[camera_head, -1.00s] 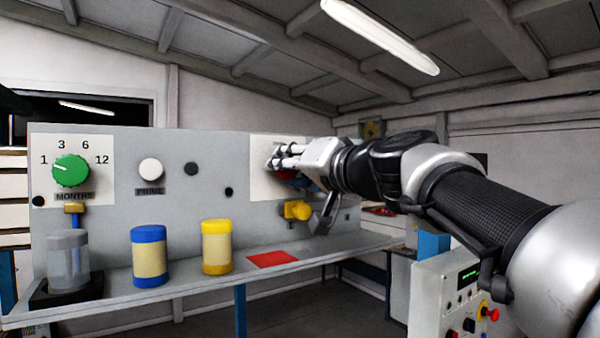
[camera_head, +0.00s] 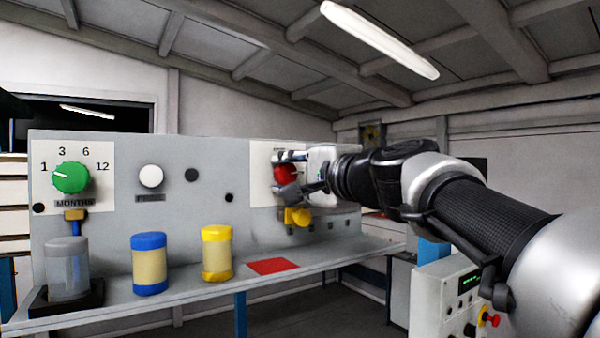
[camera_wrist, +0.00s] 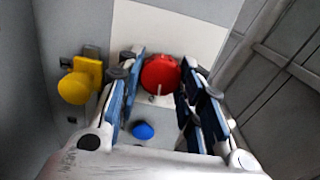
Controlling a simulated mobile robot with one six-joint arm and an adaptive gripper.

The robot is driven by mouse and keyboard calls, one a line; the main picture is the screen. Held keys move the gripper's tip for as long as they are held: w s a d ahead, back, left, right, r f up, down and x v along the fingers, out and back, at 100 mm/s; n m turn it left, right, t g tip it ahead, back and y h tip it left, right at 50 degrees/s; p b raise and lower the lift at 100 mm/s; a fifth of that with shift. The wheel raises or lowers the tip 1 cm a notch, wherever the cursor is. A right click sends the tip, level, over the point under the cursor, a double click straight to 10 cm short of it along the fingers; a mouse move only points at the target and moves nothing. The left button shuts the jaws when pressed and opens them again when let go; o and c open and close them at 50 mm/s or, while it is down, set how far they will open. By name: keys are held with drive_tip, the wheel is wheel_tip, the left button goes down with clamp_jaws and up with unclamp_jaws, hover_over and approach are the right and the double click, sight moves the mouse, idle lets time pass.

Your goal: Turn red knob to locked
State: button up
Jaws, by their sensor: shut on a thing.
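The red knob (camera_head: 285,173) sits on a white plate (camera_head: 262,187) at the right of the grey panel. It also shows in the wrist view (camera_wrist: 160,73), round, with a small pale pointer at its lower edge. My gripper (camera_head: 285,172) is at the knob, its fingers on either side of it. In the wrist view my gripper (camera_wrist: 160,80) is shut on the red knob, with the blue-padded fingers spread to its width. The plate's markings are mostly hidden by my gripper in the head view, so I cannot read the locked position.
A yellow knob (camera_head: 298,216) juts out just below the red one. A blue round thing (camera_wrist: 143,130) shows between my fingers. The shelf holds a yellow-capped jar (camera_head: 217,253), a blue-capped jar (camera_head: 149,264) and a red square (camera_head: 273,266). A green dial (camera_head: 71,178) is far left.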

drive_tip(key=shift+m, duration=1)
drive_tip(key=o, duration=1.1)
drive_tip(key=shift+d, duration=0.1)
drive_tip(key=v, duration=1.2)
